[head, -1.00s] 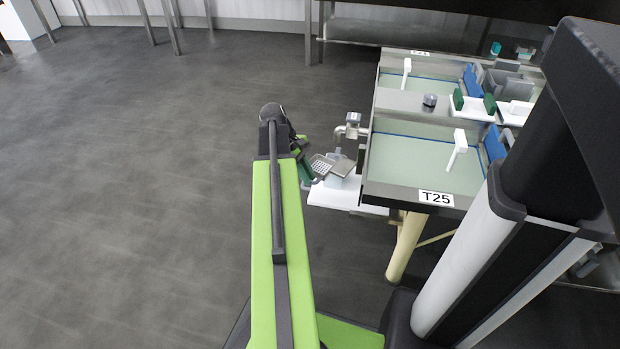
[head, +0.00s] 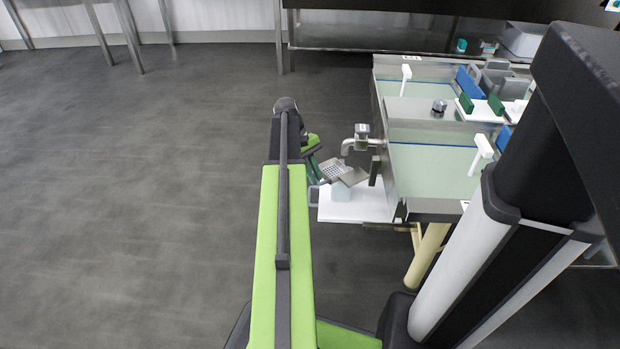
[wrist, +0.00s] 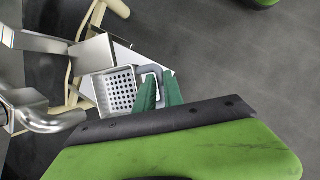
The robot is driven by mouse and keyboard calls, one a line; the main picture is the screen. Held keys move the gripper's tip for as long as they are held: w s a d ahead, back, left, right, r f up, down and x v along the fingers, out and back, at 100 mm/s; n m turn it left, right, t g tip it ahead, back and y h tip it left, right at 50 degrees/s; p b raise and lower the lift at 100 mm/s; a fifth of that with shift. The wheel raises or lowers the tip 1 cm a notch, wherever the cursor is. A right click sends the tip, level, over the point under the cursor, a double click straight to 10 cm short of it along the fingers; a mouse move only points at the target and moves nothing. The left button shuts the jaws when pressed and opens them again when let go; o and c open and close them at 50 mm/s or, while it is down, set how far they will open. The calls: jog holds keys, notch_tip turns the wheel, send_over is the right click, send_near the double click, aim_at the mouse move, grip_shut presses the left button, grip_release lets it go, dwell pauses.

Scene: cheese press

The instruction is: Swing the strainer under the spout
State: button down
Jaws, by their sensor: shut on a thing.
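The strainer, a small square metal pan with holes (head: 333,170), is left of the vat. It also shows in the wrist view (wrist: 119,88), with a grey loop handle at its right side. My gripper (wrist: 160,92) has green fingers shut on that handle; in the head view the gripper (head: 316,170) is at the strainer's left, partly hidden by my arm. The spout (head: 349,146) is a bent metal pipe on the vat's left wall. In the wrist view the spout (wrist: 52,121) is to the lower left of the strainer, apart from it in the picture.
A flat metal plate (head: 353,177) adjoins the strainer. The vat (head: 425,170) stands to the right on cream legs. The floor on the left is clear.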

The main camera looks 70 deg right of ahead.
jog(key=shift+d, duration=0.1)
dwell(0.3)
jog(key=c, duration=1.5)
grip_release()
jog(key=shift+o, duration=0.2)
jog(key=p+v, duration=1.6)
jog(key=v, duration=0.1)
jog(key=shift+w+d+r, duration=0.15)
jog(key=shift+w+d, duration=0.05)
jog(key=shift+c, duration=0.4)
